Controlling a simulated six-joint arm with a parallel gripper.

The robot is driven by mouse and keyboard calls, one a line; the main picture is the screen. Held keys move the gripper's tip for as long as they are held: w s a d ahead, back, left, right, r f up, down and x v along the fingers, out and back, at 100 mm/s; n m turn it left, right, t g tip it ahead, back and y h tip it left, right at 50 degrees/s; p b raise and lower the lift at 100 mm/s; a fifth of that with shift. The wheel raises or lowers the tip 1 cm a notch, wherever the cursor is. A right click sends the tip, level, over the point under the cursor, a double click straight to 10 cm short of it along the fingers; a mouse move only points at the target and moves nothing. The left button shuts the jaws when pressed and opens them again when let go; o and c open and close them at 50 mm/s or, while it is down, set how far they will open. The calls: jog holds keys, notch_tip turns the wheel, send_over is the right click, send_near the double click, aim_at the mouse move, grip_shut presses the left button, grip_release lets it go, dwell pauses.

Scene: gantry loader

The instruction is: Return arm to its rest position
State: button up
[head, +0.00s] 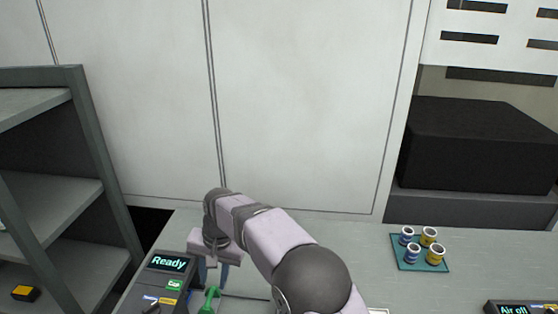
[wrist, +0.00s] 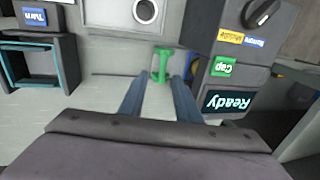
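My gripper (head: 211,274) hangs at the end of my arm, fingers pointing down, just right of the control box marked "Ready". In the wrist view its two blue fingers (wrist: 160,82) stand apart with nothing held between them. A green upright piece (wrist: 162,66) shows just beyond the fingertips, apart from them as far as I can tell. It also shows in the head view (head: 210,298), low and partly cut off by the frame edge.
The control box (head: 170,264) has a knob and a green "Cap" label. A teal tray (head: 419,263) with several blue and yellow cylinders lies right on the bench (head: 345,240). Grey shelving (head: 85,140) stands left, a black block (head: 475,145) back right. A teal-edged frame (wrist: 38,65) shows in the wrist view.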

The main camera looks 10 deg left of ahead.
jog(key=s+d+r+h, duration=0.1)
jog(key=s+d, duration=0.1)
jog(key=d, duration=1)
jog(key=s+d+r, duration=0.1)
jog(key=d, duration=1)
jog(key=s+d+f+h, duration=0.1)
jog(key=s+d+f, duration=0.2)
jog(key=s+d, duration=1.2)
jog(key=shift+s+f, duration=0.4)
jog(key=shift+s, duration=0.1)
